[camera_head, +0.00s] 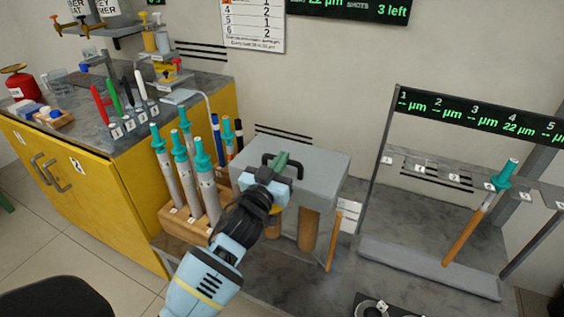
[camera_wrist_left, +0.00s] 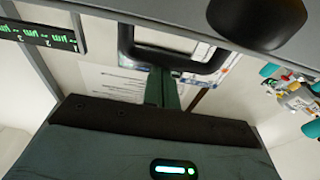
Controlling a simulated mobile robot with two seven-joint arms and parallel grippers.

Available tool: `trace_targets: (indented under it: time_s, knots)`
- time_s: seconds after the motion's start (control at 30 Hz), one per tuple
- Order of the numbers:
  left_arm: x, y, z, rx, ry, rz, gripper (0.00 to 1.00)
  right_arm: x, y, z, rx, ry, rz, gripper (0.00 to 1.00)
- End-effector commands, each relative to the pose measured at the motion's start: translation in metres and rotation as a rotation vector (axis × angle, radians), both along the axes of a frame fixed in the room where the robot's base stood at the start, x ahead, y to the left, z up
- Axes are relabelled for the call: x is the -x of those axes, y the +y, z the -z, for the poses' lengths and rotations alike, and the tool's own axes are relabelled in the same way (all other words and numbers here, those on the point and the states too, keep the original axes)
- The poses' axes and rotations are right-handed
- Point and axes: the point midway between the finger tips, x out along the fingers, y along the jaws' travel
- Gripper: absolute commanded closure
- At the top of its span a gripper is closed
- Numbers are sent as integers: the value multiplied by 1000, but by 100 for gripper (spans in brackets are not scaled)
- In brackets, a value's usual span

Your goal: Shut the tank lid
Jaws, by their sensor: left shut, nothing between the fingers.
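The grey tank lid (camera_head: 325,160) is in the middle of the head view, with a dark handle (camera_head: 268,158) on it. The lid's exact angle is hard to judge, as my left arm covers part of it. My left gripper (camera_head: 283,160) is at the handle, its green fingers shut with nothing between them. In the left wrist view the fingers (camera_wrist_left: 162,88) are together at the dark handle loop (camera_wrist_left: 165,58); contact is unclear. Brown cylinders (camera_head: 308,230) show below the lid. My right gripper is not in view.
A wooden rack (camera_head: 178,220) of teal-topped rods stands close on the left. On the right, a measuring stand (camera_head: 430,268) holds a leaning rod (camera_head: 465,235). A thin orange rod (camera_head: 334,242) leans beside the tank. A yellow cabinet (camera_head: 75,190) is at the left.

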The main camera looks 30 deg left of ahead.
Motion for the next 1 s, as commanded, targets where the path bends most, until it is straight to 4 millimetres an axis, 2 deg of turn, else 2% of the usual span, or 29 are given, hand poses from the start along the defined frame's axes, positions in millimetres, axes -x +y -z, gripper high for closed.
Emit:
trace_targets:
  time_s: [0.53,0.67,0.9,1.0]
  knots:
    - [0,1,-4,0,-1,0,100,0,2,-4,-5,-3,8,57]
    - [-2,2,-15,-1,-3,-1,100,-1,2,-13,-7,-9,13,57]
    - [-8,7,-48,-1,-7,-1,100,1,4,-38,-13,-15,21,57]
    - [14,5,-36,1,0,0,100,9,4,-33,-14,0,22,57]
